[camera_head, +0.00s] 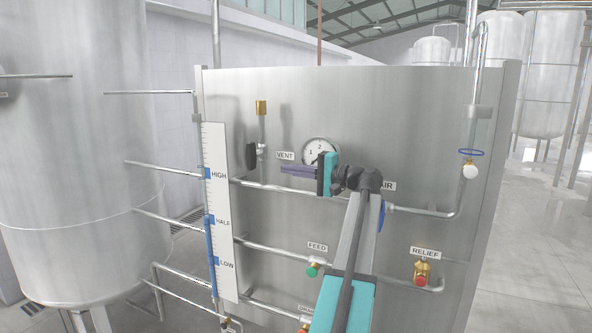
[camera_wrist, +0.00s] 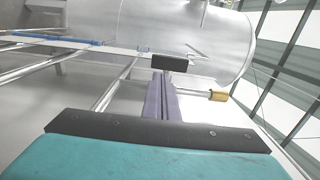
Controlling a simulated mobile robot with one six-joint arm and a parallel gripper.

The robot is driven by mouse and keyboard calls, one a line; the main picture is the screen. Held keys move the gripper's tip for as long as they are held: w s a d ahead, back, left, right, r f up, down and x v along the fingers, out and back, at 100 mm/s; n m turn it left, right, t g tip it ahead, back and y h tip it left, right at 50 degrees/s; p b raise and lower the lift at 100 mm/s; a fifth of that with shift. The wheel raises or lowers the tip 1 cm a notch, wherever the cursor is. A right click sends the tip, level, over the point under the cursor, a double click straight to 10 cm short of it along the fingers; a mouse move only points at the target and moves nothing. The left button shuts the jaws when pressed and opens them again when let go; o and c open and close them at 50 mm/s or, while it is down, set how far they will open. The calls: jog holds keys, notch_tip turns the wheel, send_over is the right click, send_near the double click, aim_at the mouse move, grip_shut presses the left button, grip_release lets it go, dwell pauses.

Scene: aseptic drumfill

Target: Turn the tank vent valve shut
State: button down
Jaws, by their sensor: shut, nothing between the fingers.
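The tank vent valve is on a pipe on the steel panel, just left of the VENT label (camera_head: 285,155). Its black handle (camera_head: 251,156) stands roughly upright on the left of the metal valve body (camera_head: 263,150), under a brass end piece (camera_head: 261,107). My gripper (camera_head: 282,169) is shut and empty. Its purple fingers point left, below and right of the valve, with a gap in the picture. In the wrist view, the black handle (camera_wrist: 170,63) shows just beyond the tips of my gripper (camera_wrist: 160,76), and the brass piece (camera_wrist: 217,95) is to the right. I cannot tell whether they touch.
A pressure gauge (camera_head: 319,150) is behind my gripper, partly hidden. Horizontal pipes run across the panel (camera_head: 400,110). A level scale (camera_head: 219,215) and a large tank (camera_head: 75,150) stand to the left. A FEED valve (camera_head: 313,270) and a RELIEF valve (camera_head: 422,273) are lower down.

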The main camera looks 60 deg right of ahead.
aim_at(254, 164)
jog(key=w+p, duration=0.2)
jog(key=w, duration=0.8)
jog(key=shift+p, duration=0.35)
jog(key=shift+w, duration=0.1)
